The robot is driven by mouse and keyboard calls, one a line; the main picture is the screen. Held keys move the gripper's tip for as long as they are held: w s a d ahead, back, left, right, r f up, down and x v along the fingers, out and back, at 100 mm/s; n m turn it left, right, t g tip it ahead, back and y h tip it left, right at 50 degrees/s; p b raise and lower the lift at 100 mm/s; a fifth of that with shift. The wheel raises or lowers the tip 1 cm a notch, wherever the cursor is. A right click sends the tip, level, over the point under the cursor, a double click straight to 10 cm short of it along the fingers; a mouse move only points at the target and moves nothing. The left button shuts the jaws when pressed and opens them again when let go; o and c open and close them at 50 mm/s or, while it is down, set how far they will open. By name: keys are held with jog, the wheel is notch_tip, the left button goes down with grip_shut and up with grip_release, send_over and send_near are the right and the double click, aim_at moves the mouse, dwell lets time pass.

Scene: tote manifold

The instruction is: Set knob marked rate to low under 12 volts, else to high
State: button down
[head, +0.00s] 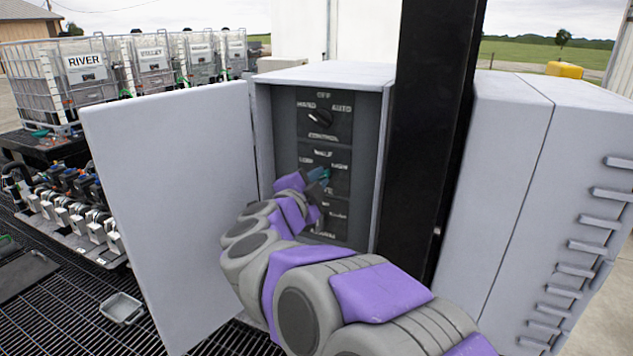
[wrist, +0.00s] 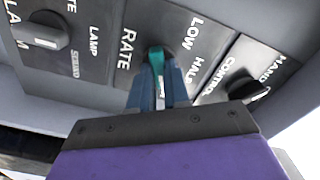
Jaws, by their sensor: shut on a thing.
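The rate knob (wrist: 156,58) is teal and sits on the middle dark panel of the open grey cabinet, beside the word RATE. It also shows in the head view (head: 325,174), partly covered by my gripper. The labels LOW and HALF are readable in the wrist view, and HIGH shows right of the knob in the head view. My gripper (wrist: 160,92) has its blue fingers closed around the knob. No voltage reading is legible in either view.
The control knob (head: 320,117), labelled HAND, OFF and AUTO, is above; the lamp knob (wrist: 40,36) is below. The cabinet door (head: 165,190) stands open at left. A black post (head: 430,120) rises close at right. Tanks, one labelled RIVER (head: 87,68), stand behind at left.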

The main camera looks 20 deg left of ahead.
jog(key=shift+f, duration=0.35)
jog(key=c, duration=1.1)
grip_release()
jog(key=shift+a+r, duration=0.1)
jog(key=shift+r, duration=0.1)
jog(key=shift+s, duration=0.1)
jog(key=s+a, duration=0.1)
jog(key=s, duration=1.6)
jog(key=shift+a+b, duration=0.25)
jog(key=shift+b, duration=0.1)
jog(key=shift+f, duration=0.1)
